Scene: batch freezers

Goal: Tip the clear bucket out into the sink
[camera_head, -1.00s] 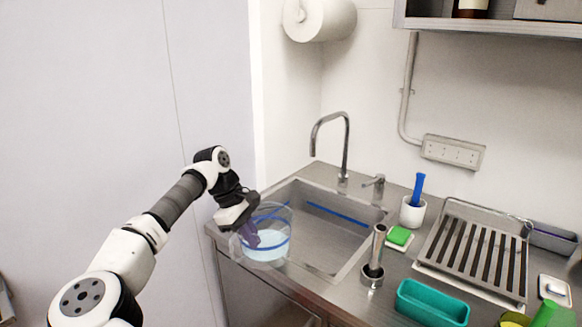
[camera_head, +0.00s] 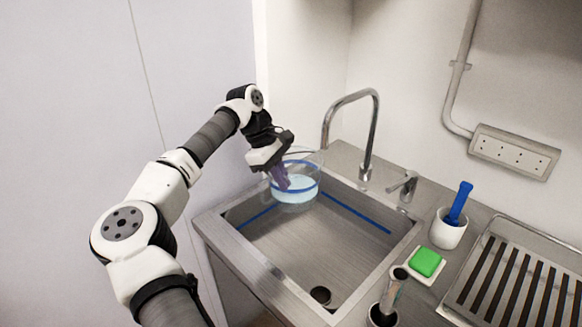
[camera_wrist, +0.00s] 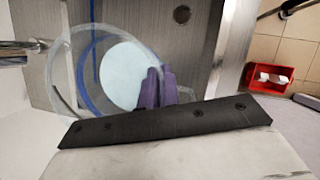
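The clear bucket (camera_head: 297,190) has a blue band and holds pale blue-white liquid. It hangs over the back left part of the steel sink (camera_head: 290,252), roughly upright. My gripper (camera_head: 279,178) has purple fingers and is shut on the bucket's near-left side. In the wrist view the purple fingers (camera_wrist: 155,88) sit at the bucket wall (camera_wrist: 62,75), with the round liquid surface (camera_wrist: 122,75) beyond them. The fingertips are partly hidden by the bucket wall.
A curved tap (camera_head: 372,125) stands behind the sink, just right of the bucket. A lever (camera_head: 405,185), a white cup with a blue-handled tool (camera_head: 448,228), a green sponge (camera_head: 425,262) and a slatted rack (camera_head: 520,285) are on the right.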

